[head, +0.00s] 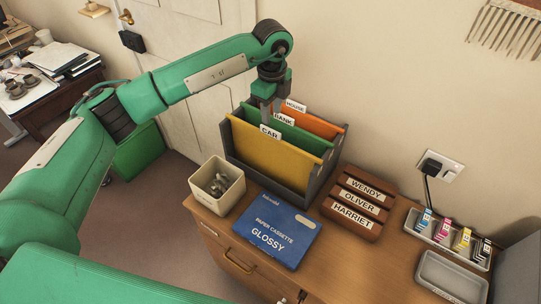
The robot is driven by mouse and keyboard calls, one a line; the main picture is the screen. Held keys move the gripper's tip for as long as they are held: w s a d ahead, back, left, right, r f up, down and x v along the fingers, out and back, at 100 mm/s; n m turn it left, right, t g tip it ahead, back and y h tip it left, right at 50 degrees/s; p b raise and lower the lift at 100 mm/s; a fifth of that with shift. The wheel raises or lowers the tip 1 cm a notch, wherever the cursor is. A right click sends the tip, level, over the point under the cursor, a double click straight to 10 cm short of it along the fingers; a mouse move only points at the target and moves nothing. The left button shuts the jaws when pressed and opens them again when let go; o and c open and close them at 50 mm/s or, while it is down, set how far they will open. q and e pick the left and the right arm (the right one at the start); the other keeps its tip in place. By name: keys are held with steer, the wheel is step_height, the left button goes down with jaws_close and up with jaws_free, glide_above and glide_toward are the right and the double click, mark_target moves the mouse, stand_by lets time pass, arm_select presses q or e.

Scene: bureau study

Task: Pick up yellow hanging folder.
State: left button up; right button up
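The yellow hanging folder (268,158), with a white tab reading CAR, hangs at the front of a dark grey file box (316,183). Behind it hang a green folder (306,138) with a BANK tab and an orange folder (325,125) with a HOUSE tab. My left gripper (267,112) points down over the box, just above and behind the CAR tab. Its fingertips are small and partly merge with the folders behind, so I cannot tell whether they are open or touch the yellow folder. My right gripper is not in view.
On the wooden cabinet (340,265) stand a cream bin (206,192), a blue paper cassette (262,228), a brown name rack (358,205), an ink cartridge tray (445,243) and an empty grey tray (450,278). The wall is close behind the file box.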

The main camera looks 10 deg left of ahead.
mark_target(271, 136)
arm_select(q)
step_height(271, 136, down, 3)
steer(key=shift+f+p, duration=0.15)
steer(key=shift+p, duration=0.15)
steer(key=shift+f+p, duration=0.4)
steer(key=shift+f, duration=0.1)
steer(key=f+p, duration=0.1)
steer(key=f, duration=0.2)
steer(key=shift+a+f+p, duration=0.2)
steer(key=shift+f+p, duration=0.05)
steer(key=shift+p, duration=0.1)
steer(key=shift+f, duration=0.5)
steer(key=c, duration=0.7)
jaws_close()
